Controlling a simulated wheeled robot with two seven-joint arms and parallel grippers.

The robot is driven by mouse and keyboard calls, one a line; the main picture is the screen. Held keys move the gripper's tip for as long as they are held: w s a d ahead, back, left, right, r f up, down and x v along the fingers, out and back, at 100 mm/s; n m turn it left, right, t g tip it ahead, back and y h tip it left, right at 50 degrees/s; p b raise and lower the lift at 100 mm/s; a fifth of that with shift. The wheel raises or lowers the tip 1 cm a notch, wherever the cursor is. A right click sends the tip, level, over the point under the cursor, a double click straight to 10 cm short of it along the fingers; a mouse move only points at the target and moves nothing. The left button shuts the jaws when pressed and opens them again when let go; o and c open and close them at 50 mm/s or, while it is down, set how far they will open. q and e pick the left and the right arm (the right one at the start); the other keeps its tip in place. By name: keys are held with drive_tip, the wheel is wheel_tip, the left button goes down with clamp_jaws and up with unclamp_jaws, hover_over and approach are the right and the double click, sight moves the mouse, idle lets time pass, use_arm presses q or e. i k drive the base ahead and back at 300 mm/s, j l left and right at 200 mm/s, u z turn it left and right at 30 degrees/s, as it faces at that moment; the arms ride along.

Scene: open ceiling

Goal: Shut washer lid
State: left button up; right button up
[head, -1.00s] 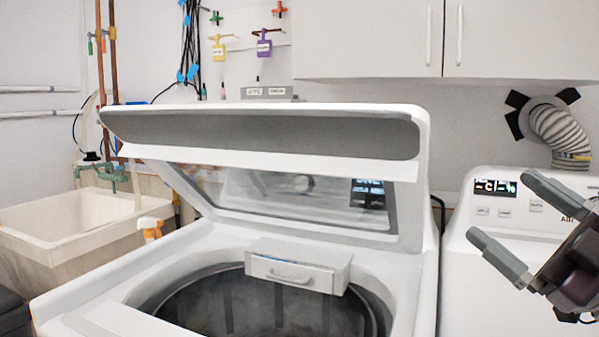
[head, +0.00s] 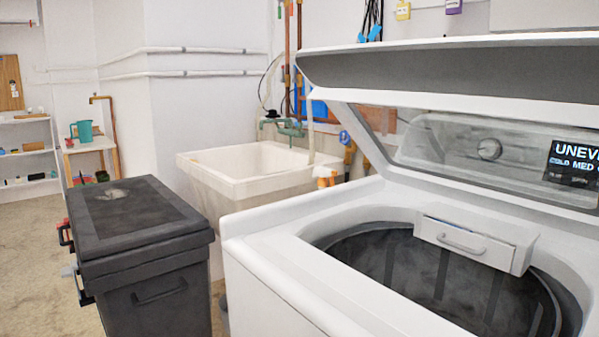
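The white top-load washer (head: 285,262) stands at the right of the head view. Its lid (head: 450,72) is raised and tilted, with a grey front strip and a glass window. The dark drum (head: 430,265) shows below through the open top. A small white drawer with a handle (head: 470,240) sits at the rim of the opening. The lid's right end is cut off by the picture edge. Neither of my grippers is in view.
A black lidded bin (head: 140,240) stands left of the washer, close to its side. Shelves and a small table (head: 95,145) are far left. The floor (head: 35,270) at left is clear.

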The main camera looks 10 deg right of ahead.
sight(549, 77)
drive_tip(key=k+j, duration=0.1)
drive_tip(key=j, duration=1.4)
drive_tip(key=k+j, duration=0.15)
drive_tip(key=j, duration=0.55)
